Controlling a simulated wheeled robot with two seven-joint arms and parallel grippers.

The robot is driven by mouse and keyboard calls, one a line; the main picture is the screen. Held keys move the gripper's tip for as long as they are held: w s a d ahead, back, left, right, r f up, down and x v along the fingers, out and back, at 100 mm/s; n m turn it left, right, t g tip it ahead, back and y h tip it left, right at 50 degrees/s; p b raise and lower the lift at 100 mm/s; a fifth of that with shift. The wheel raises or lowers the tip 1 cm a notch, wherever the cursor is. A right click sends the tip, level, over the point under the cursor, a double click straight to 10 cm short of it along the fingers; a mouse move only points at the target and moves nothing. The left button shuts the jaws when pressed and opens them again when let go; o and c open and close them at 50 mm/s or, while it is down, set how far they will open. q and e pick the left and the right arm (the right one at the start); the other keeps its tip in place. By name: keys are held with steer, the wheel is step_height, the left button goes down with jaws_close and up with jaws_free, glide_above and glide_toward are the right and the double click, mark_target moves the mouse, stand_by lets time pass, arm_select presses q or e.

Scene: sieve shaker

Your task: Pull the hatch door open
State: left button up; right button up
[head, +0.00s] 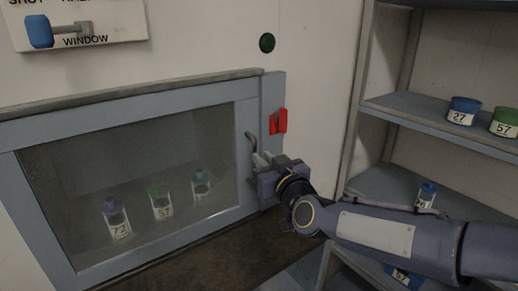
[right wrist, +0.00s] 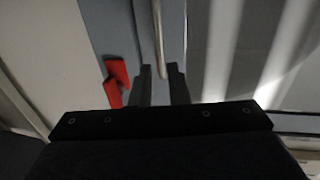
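The hatch door (head: 245,120) is a blue-grey frame around a clear pane, and it looks closed in its surround. Its upright bar handle (head: 249,142) is at the right side of the frame. In the right wrist view the handle (right wrist: 159,35) runs down between my finger tips. My right gripper (head: 262,160) is at the handle's lower part, its fingers apart on either side with a narrow gap; contact is not clear. It also shows in the right wrist view (right wrist: 160,72). A red latch (head: 278,121) is right of the handle. My left gripper is out of view.
Several labelled jars, such as jar 72 (head: 116,218), stand behind the pane. A brown ledge (head: 190,248) lies below the door. Shelving (head: 400,103) with lidded jars stands at the right, close to my right arm.

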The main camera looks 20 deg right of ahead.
mark_target(254, 150)
steer(key=w, duration=0.2)
steer(key=w+p, duration=0.1)
steer(key=w, duration=0.1)
steer(key=w+a, duration=0.1)
steer(key=shift+w, duration=0.4)
steer(key=shift+c, duration=0.2)
jaws_close()
